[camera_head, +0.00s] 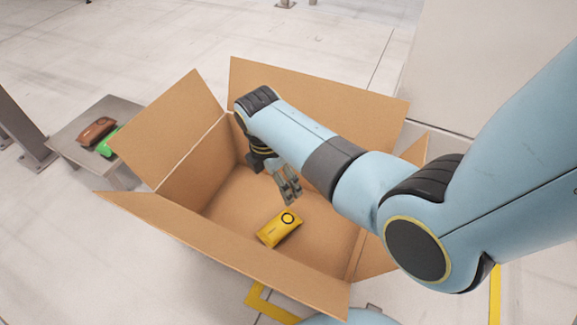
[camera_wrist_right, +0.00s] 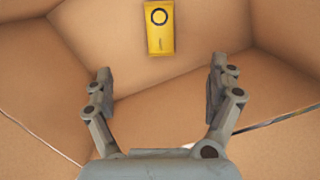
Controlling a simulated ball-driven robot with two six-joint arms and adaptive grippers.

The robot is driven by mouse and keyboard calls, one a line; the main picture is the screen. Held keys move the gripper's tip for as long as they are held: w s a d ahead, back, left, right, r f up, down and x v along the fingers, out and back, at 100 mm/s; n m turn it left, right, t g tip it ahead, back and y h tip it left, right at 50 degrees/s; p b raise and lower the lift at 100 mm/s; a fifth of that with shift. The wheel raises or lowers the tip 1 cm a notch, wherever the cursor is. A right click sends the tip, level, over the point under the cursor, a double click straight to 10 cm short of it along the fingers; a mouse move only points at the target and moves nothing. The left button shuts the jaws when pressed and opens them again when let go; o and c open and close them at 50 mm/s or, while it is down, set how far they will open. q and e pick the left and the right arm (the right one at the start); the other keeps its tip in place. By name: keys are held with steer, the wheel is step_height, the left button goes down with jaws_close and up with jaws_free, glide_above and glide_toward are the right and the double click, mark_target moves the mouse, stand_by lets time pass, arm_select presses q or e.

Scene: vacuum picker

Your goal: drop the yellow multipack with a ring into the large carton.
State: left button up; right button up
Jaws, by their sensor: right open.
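The yellow multipack (camera_head: 279,229) with a dark ring on its top lies on the floor of the large open carton (camera_head: 222,236). It also shows in the right wrist view (camera_wrist_right: 160,28), beyond the fingertips and apart from them. My right gripper (camera_head: 289,190) reaches down inside the carton, above and a little behind the multipack in the head view. Its fingers (camera_wrist_right: 160,90) are spread wide with nothing between them. My left gripper does not show in either view.
A low grey table (camera_head: 73,134) at the left carries a brown pack (camera_head: 96,131) and a green pack (camera_head: 108,143). The carton's flaps (camera_head: 170,121) stand spread outward around its opening. Yellow floor tape (camera_head: 266,304) shows in front. A pale block or wall (camera_head: 480,60) stands behind right.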

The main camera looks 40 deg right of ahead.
step_height(320, 180, up, 12)
steer(key=a, duration=0.1)
steer(key=shift+a, duration=0.2)
steer(key=shift+f, duration=0.1)
stand_by(0.3)
